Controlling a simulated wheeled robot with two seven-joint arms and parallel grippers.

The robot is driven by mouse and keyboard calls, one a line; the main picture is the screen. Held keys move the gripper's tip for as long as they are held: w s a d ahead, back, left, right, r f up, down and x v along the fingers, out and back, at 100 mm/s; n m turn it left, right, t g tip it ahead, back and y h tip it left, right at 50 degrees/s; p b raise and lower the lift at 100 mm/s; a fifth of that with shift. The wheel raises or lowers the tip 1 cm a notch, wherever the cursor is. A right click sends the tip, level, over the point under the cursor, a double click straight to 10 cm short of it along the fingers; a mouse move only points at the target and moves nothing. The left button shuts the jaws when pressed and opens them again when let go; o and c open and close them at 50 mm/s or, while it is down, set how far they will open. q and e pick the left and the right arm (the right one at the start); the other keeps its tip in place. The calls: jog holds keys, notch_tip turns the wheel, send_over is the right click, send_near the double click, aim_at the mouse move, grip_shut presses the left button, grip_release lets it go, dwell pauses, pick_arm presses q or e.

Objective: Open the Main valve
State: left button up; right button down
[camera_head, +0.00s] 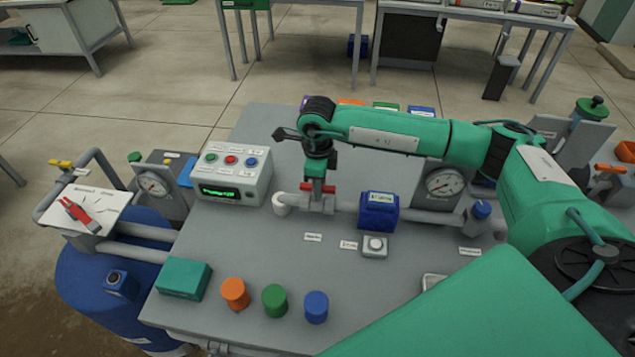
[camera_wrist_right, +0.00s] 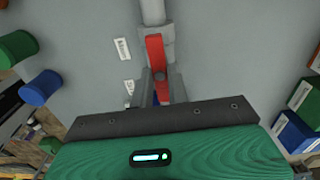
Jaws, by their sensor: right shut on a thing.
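The valve's red lever (camera_wrist_right: 155,55) points up in the right wrist view, roughly in line with the grey pipe (camera_wrist_right: 152,12). In the head view the red lever (camera_head: 326,188) shows just below my right gripper (camera_head: 318,183), over the pipe left of the blue meter box (camera_head: 379,212). My right gripper (camera_wrist_right: 161,88) is shut on the lever's near end; the fingers partly hide it. I cannot read the small label (camera_head: 313,237) in front of the valve. My left gripper is not in view.
A control box (camera_head: 231,190) with coloured buttons stands left of the valve. A round gauge (camera_head: 444,182) is at the right. Orange (camera_head: 235,293), green (camera_head: 275,300) and blue (camera_head: 316,307) caps stand along the front.

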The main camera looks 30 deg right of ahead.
jog(key=c, duration=1.4)
grip_release()
jog(key=shift+o, duration=0.2)
jog(key=shift+r, duration=0.1)
jog(key=shift+r, duration=0.35)
pick_arm(q)
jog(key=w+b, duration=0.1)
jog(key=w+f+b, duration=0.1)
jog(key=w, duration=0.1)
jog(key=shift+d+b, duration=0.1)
jog(key=shift+b, duration=0.2)
pick_arm(e)
notch_tip(320, 180, up, 13)
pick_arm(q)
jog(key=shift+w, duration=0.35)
